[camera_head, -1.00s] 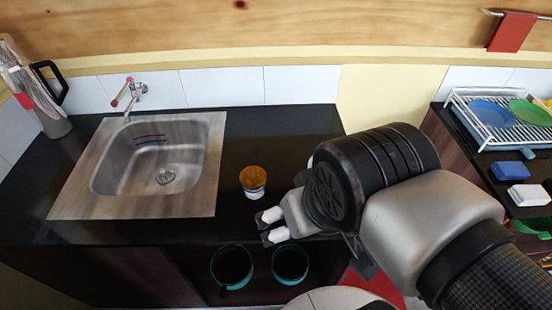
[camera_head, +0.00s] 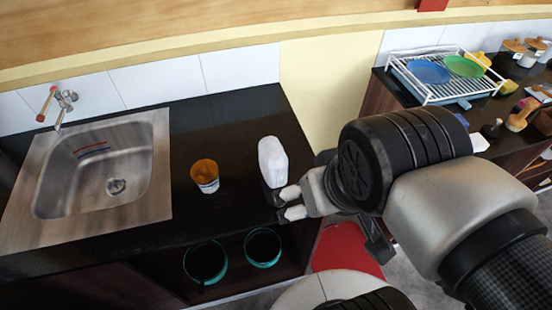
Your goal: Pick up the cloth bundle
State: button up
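I cannot make out a cloth bundle for certain in the head view. A piece of red cloth (camera_head: 432,5) shows at the top edge, mostly cut off. My gripper (camera_head: 291,204) is over the front edge of the black counter, its two white-tipped fingers pointing left. The fingers are apart with a narrow gap and nothing visible between them. A whitish container (camera_head: 271,162) stands on the counter just behind the fingertips; I cannot tell whether they touch.
An orange-topped cup (camera_head: 205,176) stands left of my gripper, beside the sink (camera_head: 100,178). Two dark teal-rimmed pots (camera_head: 205,262) sit below the counter. A dish rack (camera_head: 440,82) with plates stands at the right. A red surface (camera_head: 345,248) lies below my gripper.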

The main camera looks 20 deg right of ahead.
aim_at(274, 161)
jog(key=z, duration=1.2)
jog(key=k+j+z, duration=0.15)
jog(key=j+z, duration=0.2)
jog(key=k+j+z, duration=0.35)
jog(key=j, duration=0.2)
jog(key=k+j+z, duration=0.15)
jog(key=j+z, duration=0.2)
